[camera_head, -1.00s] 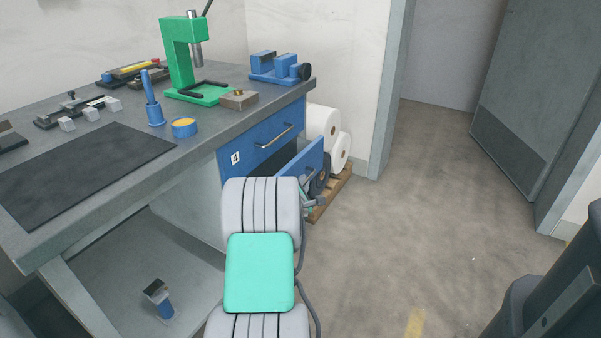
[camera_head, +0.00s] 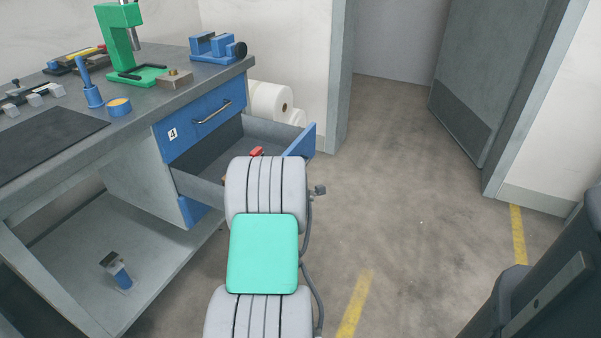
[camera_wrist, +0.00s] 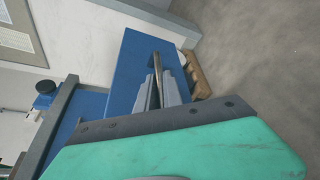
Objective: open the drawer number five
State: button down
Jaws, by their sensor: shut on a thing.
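The drawer below the one marked 4 is pulled far out of the workbench; its grey side wall (camera_head: 197,186) and blue front panel (camera_head: 303,141) show in the head view. Its number is not visible, and my arm hides part of it. A red item (camera_head: 257,151) shows inside. In the wrist view the blue front (camera_wrist: 130,68) fills the middle. My gripper (camera_wrist: 160,88) is shut on its metal bar handle (camera_wrist: 158,66). In the head view my arm hides the gripper.
The closed drawer marked 4 (camera_head: 205,120) sits directly above, under the workbench top (camera_head: 150,110). White rolls (camera_head: 270,101) stand behind the open drawer, by the wall. The floor (camera_head: 400,190) to the right is clear, with a doorway beyond.

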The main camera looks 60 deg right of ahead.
jog(key=shift+s, duration=0.25)
jog(key=c, duration=1.8)
grip_release()
jog(key=shift+s, duration=0.1)
jog(key=shift+o, duration=0.2)
jog(key=p+v, duration=0.2)
jog(key=v, duration=0.5)
jog(key=shift+a, duration=0.4)
jog(key=shift+s+r, duration=0.1)
